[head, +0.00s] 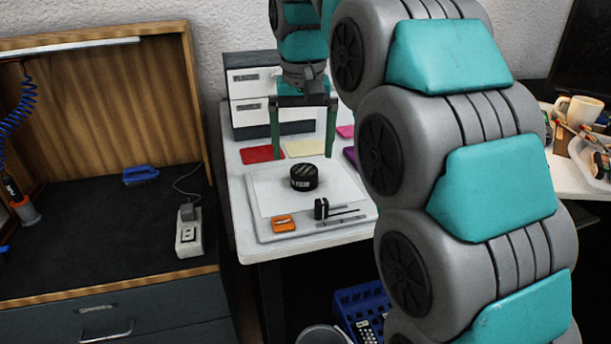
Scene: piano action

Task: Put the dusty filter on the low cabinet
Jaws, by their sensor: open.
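A black round drum-shaped thing with pale stripes (304,183), which looks like the dusty filter, stands on a white board on the white table. My gripper (302,155) points down just above it. Its two green fingers are spread wide, with nothing seen between them. I cannot tell whether the fingertips are level with the drum's top. A low cabinet with dark drawers (110,317) stands at the left under a black worktop. A small grey and white drawer unit (247,100) stands at the back of the table; which one is the low cabinet is unclear.
On the board (270,229) lie an orange piece (283,223) and a black tool with thin rods (322,209). A blue brush (141,175) and a white socket block (189,235) with a cable lie on the worktop, which has free room. My arm hides the table's right side.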

